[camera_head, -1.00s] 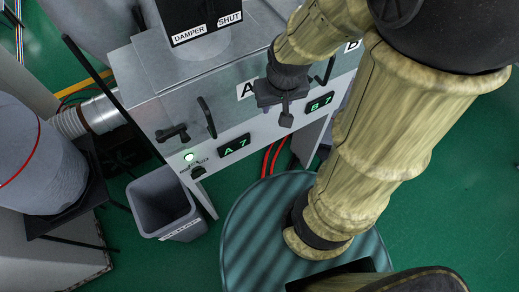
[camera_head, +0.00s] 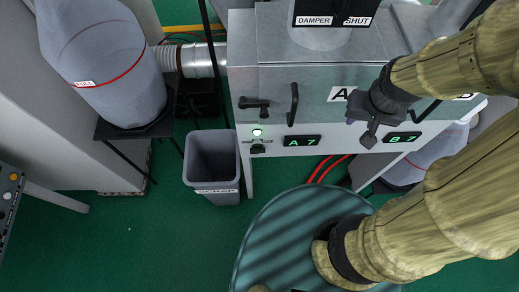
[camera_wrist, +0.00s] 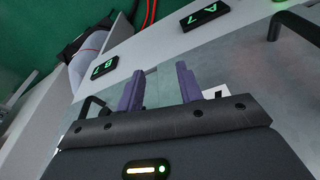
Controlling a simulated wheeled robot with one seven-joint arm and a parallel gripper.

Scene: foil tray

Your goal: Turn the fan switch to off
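A small dark switch knob (camera_head: 257,148), which I take for the fan switch, sits on the cabinet's front panel just below a lit green lamp (camera_head: 257,132). Its lettering and exact pointer position are too small to read. My gripper (camera_head: 359,128) is in front of the cabinet, well to the right of the knob, near the "A" label. In the wrist view my gripper (camera_wrist: 160,84) shows two purple fingers apart with nothing between them. The knob does not show in the wrist view.
Two dark handles, a left one (camera_head: 254,106) and an upright one (camera_head: 294,104), project above the knob. Displays A 7 (camera_head: 302,141) and B 7 (camera_head: 402,137) lie to its right. A grey bin (camera_head: 213,188) stands below left. The green floor (camera_head: 150,240) is clear at front left.

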